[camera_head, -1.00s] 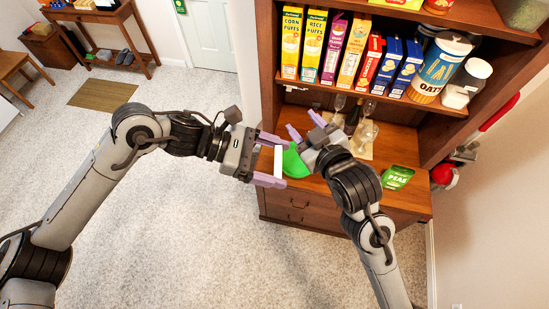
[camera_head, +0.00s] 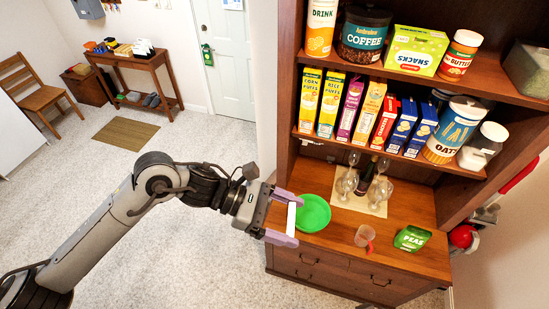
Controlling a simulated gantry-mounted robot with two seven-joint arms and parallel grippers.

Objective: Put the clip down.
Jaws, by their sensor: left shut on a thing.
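The clip (camera_head: 291,218) shows as a white bar between the purple fingers of my left gripper (camera_head: 293,220). The left gripper is shut on it and holds it near the left front edge of the hutch counter (camera_head: 335,232), just left of a green bowl (camera_head: 314,213). Much of the clip is hidden by the fingers, and I cannot tell how high it is above the counter. My right gripper is out of view.
On the counter stand wine glasses and a dark bottle on a mat (camera_head: 374,205), a clear cup (camera_head: 364,236) with a red handle, and a green peas bag (camera_head: 411,239). Cereal boxes (camera_head: 331,104) fill the shelf above. Bare counter shows between bowl and cup.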

